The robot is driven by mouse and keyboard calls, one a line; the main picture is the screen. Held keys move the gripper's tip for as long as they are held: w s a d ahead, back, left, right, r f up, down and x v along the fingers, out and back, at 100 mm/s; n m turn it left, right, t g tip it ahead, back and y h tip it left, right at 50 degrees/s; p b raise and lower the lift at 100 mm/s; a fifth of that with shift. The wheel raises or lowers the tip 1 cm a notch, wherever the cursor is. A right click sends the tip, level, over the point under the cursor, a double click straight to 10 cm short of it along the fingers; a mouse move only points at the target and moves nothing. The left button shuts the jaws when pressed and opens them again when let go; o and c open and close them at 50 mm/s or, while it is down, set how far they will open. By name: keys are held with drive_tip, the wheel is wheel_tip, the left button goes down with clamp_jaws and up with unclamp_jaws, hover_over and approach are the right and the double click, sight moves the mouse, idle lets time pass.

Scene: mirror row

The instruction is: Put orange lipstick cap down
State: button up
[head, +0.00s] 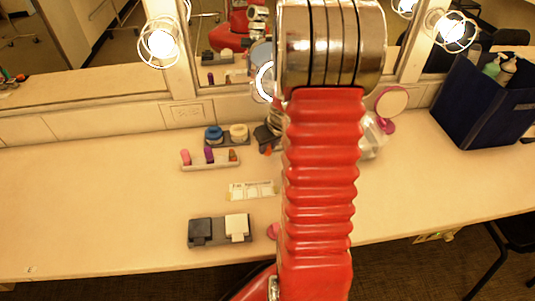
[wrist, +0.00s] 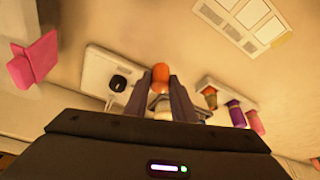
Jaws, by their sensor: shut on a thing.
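An orange lipstick cap (wrist: 160,72) is between the tips of my gripper (wrist: 158,84) in the wrist view, and the jaws are shut on it. In the head view my red arm hides most of the gripper; a dark part of it (head: 265,135) shows left of the arm, with a small orange spot below. A white lipstick rack (head: 212,165) stands left of the gripper there, holding pink, purple and brownish lipsticks. In the wrist view these lipsticks (wrist: 235,112) are right of the jaws. A white tray (wrist: 97,62) with a round black item lies left of the cap.
A printed card (head: 252,190) lies in front of the rack. Blue and cream jars (head: 238,132) stand behind it. A dark tray with black and white boxes (head: 220,240) is near the front edge. A pink mirror (head: 388,108) and navy bin (head: 485,100) stand right. The counter's left is clear.

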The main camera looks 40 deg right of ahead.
sight(269, 151)
drive_tip(key=shift+f, duration=0.1)
drive_tip(key=shift+f, duration=1.8)
drive_tip(key=o, duration=1)
drive_tip(key=shift+r, duration=0.1)
drive_tip(key=shift+v, duration=5.95)
